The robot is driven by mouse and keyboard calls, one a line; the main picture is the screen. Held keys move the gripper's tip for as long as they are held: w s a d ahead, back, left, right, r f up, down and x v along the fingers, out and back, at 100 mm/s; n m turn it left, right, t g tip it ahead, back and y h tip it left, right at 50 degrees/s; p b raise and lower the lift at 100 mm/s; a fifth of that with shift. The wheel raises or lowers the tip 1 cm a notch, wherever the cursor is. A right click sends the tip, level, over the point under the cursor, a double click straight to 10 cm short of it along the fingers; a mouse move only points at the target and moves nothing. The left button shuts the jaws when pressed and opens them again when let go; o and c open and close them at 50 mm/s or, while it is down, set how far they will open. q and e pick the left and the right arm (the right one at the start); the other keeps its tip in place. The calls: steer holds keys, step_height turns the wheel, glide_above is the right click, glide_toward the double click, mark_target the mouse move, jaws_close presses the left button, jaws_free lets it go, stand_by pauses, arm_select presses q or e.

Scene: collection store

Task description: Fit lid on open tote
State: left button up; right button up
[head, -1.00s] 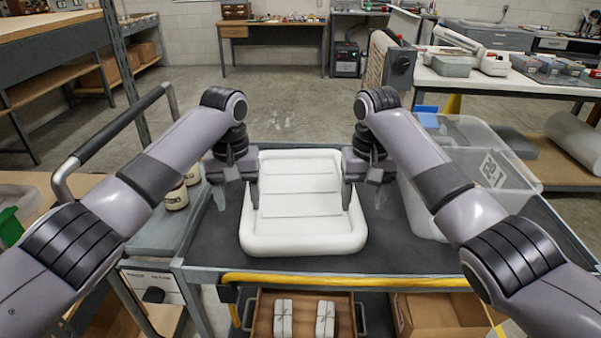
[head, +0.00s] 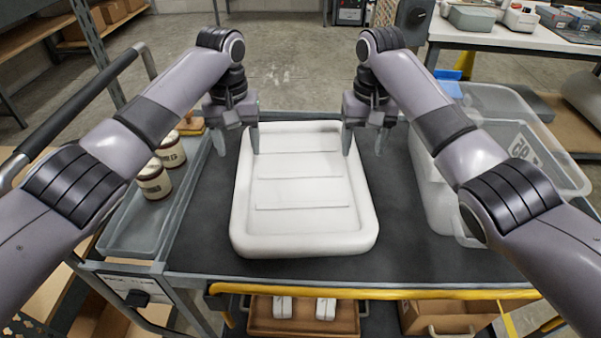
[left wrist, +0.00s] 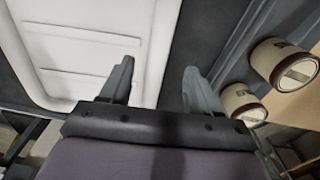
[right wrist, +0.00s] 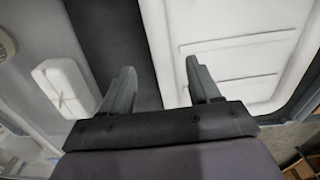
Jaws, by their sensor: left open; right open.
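The white lid (head: 305,225) lies flat on the cart's dark top, in the middle of the head view. The clear open tote (head: 440,205) stands to its right, partly behind my right forearm. My left gripper (head: 236,148) is open at the lid's far left edge, and my right gripper (head: 365,146) is open at its far right edge. In the left wrist view the lid's rim (left wrist: 158,50) runs between the open fingers (left wrist: 157,75). In the right wrist view the opposite rim (right wrist: 160,45) also runs between the fingers (right wrist: 160,72). Contact cannot be told.
A grey side tray (head: 135,237) at left holds two labelled jars (head: 153,182). A wooden drawer (head: 262,322) with white packets and a cardboard box (head: 415,318) sit below the yellow front rail (head: 370,292). Bare cart top lies between lid and tote.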

mark_target(243, 172)
arm_select(q)
step_height(243, 172, down, 7)
steer(key=shift+r, duration=0.1)
arm_select(e)
step_height(243, 172, down, 7)
steer(key=shift+r, duration=0.1)
arm_select(q)
jaws_close()
arm_select(e)
jaws_close()
